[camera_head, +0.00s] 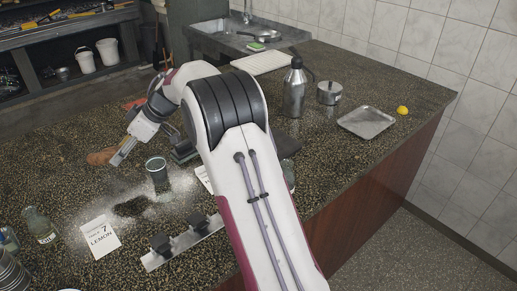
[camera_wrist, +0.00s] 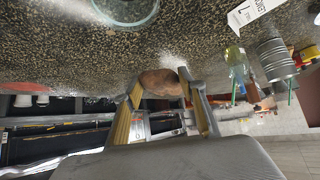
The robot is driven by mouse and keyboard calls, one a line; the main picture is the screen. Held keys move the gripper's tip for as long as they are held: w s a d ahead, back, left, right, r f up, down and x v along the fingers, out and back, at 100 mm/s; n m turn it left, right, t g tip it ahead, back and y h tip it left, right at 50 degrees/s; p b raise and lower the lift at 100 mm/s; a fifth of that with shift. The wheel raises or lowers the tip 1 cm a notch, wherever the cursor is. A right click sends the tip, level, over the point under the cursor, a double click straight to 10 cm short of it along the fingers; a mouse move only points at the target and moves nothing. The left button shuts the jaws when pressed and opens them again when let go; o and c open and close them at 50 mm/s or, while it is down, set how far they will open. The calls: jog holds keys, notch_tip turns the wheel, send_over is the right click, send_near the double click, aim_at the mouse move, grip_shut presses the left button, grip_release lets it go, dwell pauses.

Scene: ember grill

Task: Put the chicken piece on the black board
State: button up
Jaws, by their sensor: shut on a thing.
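The chicken piece (camera_head: 100,157) is a brown lump at the left of the counter in the head view. My gripper (camera_head: 119,156) reaches it from the right, with its fingers shut on it. In the wrist view the chicken piece (camera_wrist: 162,83) sits between the two fingertips (camera_wrist: 160,88). I cannot tell whether it touches the counter. A dark flat thing (camera_head: 287,147) shows just right of my arm and may be the black board. My arm hides part of it.
A steel flask (camera_head: 295,88), a pot (camera_head: 329,92) and a metal tray (camera_head: 366,122) stand at the right.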

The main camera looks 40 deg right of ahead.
jog(key=s+d+m+t+h, duration=0.1)
jog(key=s+d+m, duration=0.1)
jog(key=d, duration=1)
jog(key=s+d+r+m+t+h, duration=0.1)
jog(key=s+d, duration=0.4)
jog(key=d, duration=0.8)
jog(key=s+d+m+h, duration=0.2)
jog(key=s+d+m, duration=0.1)
jog(key=d, duration=0.9)
jog(key=shift+s+d+r+t, duration=0.25)
jog(key=shift+s+t, duration=0.15)
jog(key=shift+s, duration=0.35)
jog(key=shift+m+h, duration=0.3)
jog(key=shift+m, duration=0.3)
jog(key=s+d, duration=0.6)
jog(key=shift+s+d, duration=0.2)
jog(key=shift+d, duration=0.2)
jog(key=shift+s+a+n, duration=0.2)
jog(key=shift+a+n, duration=0.1)
jog(key=shift+a, duration=0.2)
jog(key=shift+f, duration=0.1)
jog(key=shift+f, duration=2.4)
jog(key=shift+f, duration=0.1)
